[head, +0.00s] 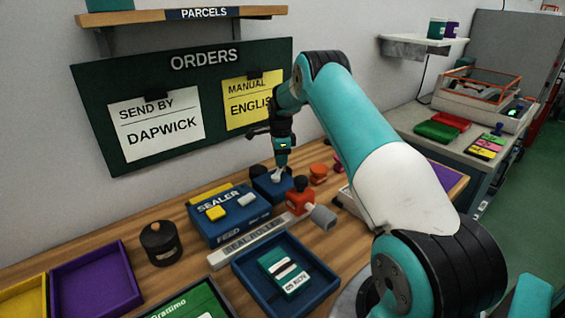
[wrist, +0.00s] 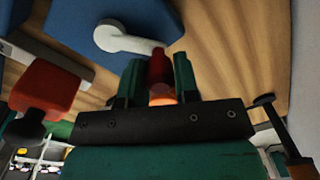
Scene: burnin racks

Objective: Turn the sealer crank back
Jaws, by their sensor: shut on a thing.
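The sealer (head: 235,223) is a blue box on the wooden bench, with a yellow and a pale block on top. A smaller blue housing (head: 272,191) stands to its right and also fills the top of the wrist view (wrist: 75,22). A white crank arm (wrist: 120,40) lies across that housing and points right in the wrist view. Its dark red handle (wrist: 159,66) sits between the green fingers. My gripper (wrist: 160,76) is shut on this handle. In the head view my gripper (head: 281,166) points down over the housing, and the handle is too small to make out.
A grey SEAL ROLLER bar (head: 250,241) and a blue tray (head: 245,270) with a green packet lie in front. A red block (head: 299,203) with a dark knob and an orange piece (head: 318,170) stand close right of the housing. A dark lidded pot (head: 161,245) stands left.

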